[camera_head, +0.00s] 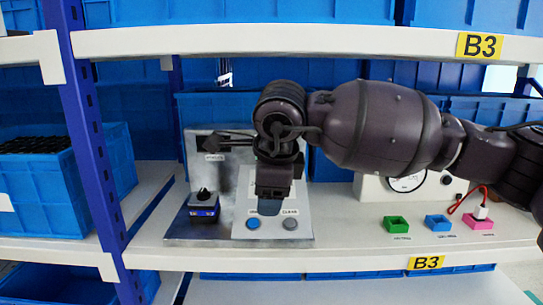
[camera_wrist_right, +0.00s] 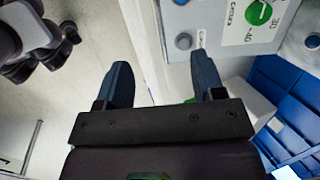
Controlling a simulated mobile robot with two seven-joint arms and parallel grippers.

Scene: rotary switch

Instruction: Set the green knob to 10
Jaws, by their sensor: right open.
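The green knob (camera_wrist_right: 259,12) shows at the top right of the right wrist view, on a white dial plate with printed numbers, 30 and 40 among them. A pale pointer mark lies across it, but the view is too tilted and cropped to read its setting. In the head view my right arm hides the knob. My right gripper (camera_wrist_right: 163,75) is open and empty, its two fingers spread apart, and the knob lies beyond the right finger. In the head view this gripper (camera_head: 268,206) points down in front of the panel. My left gripper does not show clearly.
The metal panel (camera_head: 222,179) stands on a white shelf (camera_head: 350,246). A blue button (camera_head: 253,224) and a grey button (camera_head: 290,224) sit low in front. A black rotary switch (camera_head: 203,204) is left. Green (camera_head: 396,224), blue (camera_head: 438,223) and pink (camera_head: 478,222) blocks are right. A shelf board (camera_head: 300,40) runs above.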

